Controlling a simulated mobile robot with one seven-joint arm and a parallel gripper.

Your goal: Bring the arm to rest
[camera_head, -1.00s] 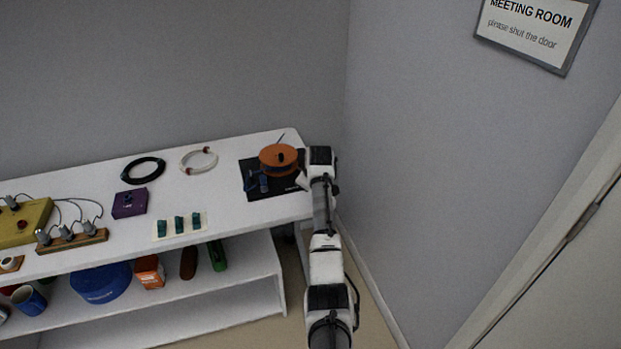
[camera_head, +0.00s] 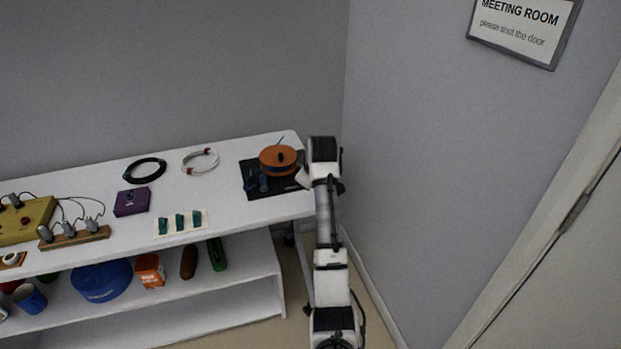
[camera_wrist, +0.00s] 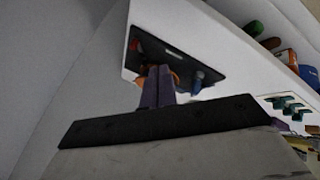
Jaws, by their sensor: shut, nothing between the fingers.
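My arm reaches up from the bottom of the head view, its wrist close to the right end of the white table (camera_head: 240,218). My gripper (camera_wrist: 158,72) shows in the wrist view with its two dark purple fingers together and nothing between them. In the head view the fingertips are hard to make out beside the wrist. Beyond the fingers lies a black mat (camera_head: 262,190) with an orange round speaker-like part (camera_head: 278,157) on it; the fingers partly cover this orange part in the wrist view. Small blue items lie on the mat.
A black cable coil (camera_head: 144,170), a white cable coil (camera_head: 200,161), a purple box (camera_head: 131,202) and a card with teal pieces (camera_head: 180,223) lie on the table. A blue round container (camera_head: 102,281) stands on the lower shelf. A wall is close to my arm's right.

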